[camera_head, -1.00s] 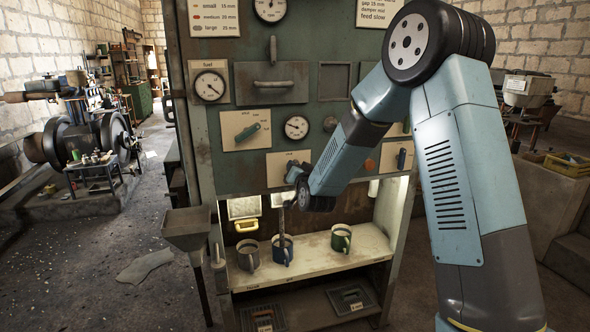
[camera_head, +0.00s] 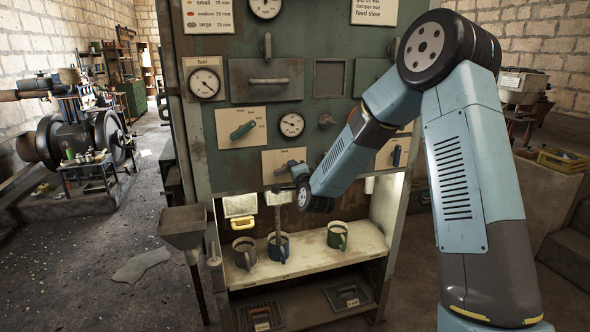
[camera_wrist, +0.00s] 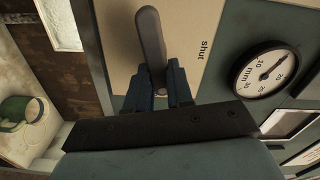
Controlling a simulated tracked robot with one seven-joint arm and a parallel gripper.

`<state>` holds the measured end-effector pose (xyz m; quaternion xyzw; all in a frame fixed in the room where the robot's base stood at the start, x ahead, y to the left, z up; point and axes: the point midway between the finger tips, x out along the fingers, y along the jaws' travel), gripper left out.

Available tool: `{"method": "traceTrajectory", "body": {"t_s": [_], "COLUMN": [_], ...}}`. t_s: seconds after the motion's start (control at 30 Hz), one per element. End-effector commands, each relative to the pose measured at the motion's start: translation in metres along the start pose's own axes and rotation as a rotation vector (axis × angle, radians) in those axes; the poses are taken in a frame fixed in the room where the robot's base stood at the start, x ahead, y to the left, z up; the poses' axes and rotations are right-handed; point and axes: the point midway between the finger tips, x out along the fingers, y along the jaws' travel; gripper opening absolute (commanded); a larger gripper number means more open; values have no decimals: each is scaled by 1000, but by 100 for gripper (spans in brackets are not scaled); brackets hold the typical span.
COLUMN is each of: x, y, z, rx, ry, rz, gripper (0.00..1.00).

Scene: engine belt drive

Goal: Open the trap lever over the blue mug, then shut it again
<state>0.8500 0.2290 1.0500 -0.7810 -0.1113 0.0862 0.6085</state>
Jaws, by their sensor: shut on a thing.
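My gripper (camera_wrist: 157,88) is shut on the grey trap lever (camera_wrist: 149,40) in the wrist view, with a blue finger on either side near its pivot end. The lever sits on a cream plate (camera_wrist: 190,12) marked "shut"; the other marking is hidden. In the head view the gripper is at the cream plate (camera_head: 269,158) on the green panel, and the lever lies roughly level, its free end to the left. The blue mug (camera_head: 278,248) stands upright on the lit shelf below, under a narrow dark spout (camera_head: 278,217). Its contents cannot be seen.
A grey mug (camera_head: 244,253) and a green mug (camera_head: 337,236) flank the blue one on the shelf (camera_head: 310,262). A second lever (camera_head: 243,131) and gauges are on the panel (camera_head: 245,180). A funnel (camera_head: 182,222) stands at the left front. The floor to the left is mostly open.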

Motion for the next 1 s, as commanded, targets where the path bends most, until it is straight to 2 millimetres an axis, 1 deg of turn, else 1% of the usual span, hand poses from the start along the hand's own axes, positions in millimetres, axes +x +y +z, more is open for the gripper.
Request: {"method": "traceTrajectory", "body": {"t_s": [0.03, 0.3, 0.73, 0.77, 1.0], "x": [1, 1, 1, 1, 0], "y": [3, 4, 5, 5, 4], "z": [-6, -6, -7, -7, -4], "rx": [19, 82, 89, 89, 89], "ry": [11, 12, 12, 12, 7], "rz": [3, 3, 5, 5, 3], "gripper": [0, 0, 0, 23, 46]}}
